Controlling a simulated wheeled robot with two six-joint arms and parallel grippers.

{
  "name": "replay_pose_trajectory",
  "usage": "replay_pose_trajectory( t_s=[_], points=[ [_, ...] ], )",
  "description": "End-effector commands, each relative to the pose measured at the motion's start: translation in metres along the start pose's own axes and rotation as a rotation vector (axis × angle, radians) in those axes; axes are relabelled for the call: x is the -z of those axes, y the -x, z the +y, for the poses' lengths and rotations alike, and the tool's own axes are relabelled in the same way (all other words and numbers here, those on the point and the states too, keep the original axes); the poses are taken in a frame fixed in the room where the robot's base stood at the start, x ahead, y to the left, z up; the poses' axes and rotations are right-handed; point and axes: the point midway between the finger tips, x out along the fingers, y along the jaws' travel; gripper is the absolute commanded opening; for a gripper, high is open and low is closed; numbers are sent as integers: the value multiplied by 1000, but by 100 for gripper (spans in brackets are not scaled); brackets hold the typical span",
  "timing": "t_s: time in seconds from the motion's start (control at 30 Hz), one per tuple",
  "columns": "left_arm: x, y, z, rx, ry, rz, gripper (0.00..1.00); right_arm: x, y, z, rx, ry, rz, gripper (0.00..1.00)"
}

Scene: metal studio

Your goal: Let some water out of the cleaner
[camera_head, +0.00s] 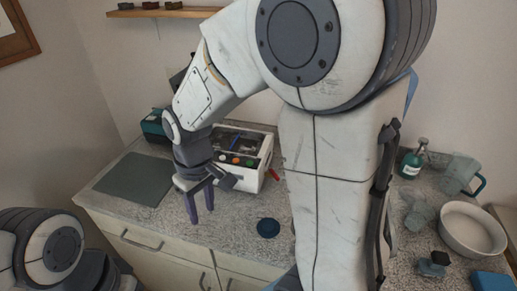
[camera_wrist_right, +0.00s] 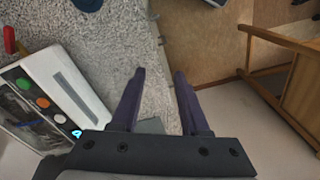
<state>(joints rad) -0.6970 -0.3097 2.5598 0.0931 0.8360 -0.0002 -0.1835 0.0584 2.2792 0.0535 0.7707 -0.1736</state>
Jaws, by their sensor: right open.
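The cleaner (camera_head: 252,165) is a white box with a dark, open-looking top and coloured buttons on its front. It stands on the speckled counter, partly hidden by my right arm in the head view, and also shows at the left of the right wrist view (camera_wrist_right: 88,97). A red lever (camera_head: 275,174) sticks out at its right side; it shows at the upper left of the wrist view (camera_wrist_right: 10,40). My right gripper (camera_head: 201,214) is open and empty, fingers down, in front of the cleaner's left part near the counter's front edge; both fingers show in the wrist view (camera_wrist_right: 160,73). My left gripper is out of view.
A dark blue disc (camera_head: 268,228) lies on the counter before the cleaner. A dark mat (camera_head: 135,178) lies to the left. A green bottle (camera_head: 412,160), clear jug (camera_head: 460,174) and white bowl (camera_head: 472,232) stand at the right. A wooden chair (camera_wrist_right: 282,85) stands on the floor.

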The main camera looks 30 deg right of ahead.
Motion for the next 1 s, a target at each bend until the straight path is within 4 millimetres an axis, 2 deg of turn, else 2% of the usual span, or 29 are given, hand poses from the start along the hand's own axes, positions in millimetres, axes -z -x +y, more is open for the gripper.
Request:
replay_pose_trajectory(
  t_s=[0.03,0.1,0.2,0.3,0.4,0.5,0.67,1.0],
  points=[
    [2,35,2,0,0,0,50,13,24,39,-7,-80,-12,45],
    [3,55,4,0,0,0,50,24,31,90,-17,-160,-14,45],
    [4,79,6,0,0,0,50,23,36,160,-27,-261,-21,45],
    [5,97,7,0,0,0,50,10,35,214,-33,-337,-27,45],
    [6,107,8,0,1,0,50,-3,32,250,-37,-387,-30,45],
    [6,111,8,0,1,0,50,-12,29,269,-39,-413,-32,45],
    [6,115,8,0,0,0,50,-16,15,275,-38,-420,-35,45],
    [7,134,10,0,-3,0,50,-18,-46,275,-37,-419,-36,45]
  ],
)
